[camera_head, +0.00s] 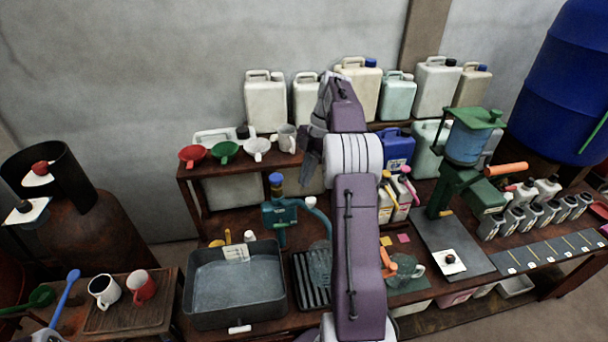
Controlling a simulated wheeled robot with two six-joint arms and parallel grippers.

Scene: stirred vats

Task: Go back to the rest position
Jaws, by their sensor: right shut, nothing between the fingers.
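My right arm, purple with a white band, rises from the bottom centre of the head view. Its dark grey right gripper (309,165) is shut and empty. My left gripper cannot be made out in this view.
A grey basin (205,311) and a teal pump (283,214) stand left of my arm. A green-and-blue dispenser (468,140) stands to its right. Funnels (225,151) and several canisters (265,103) line the shelf.

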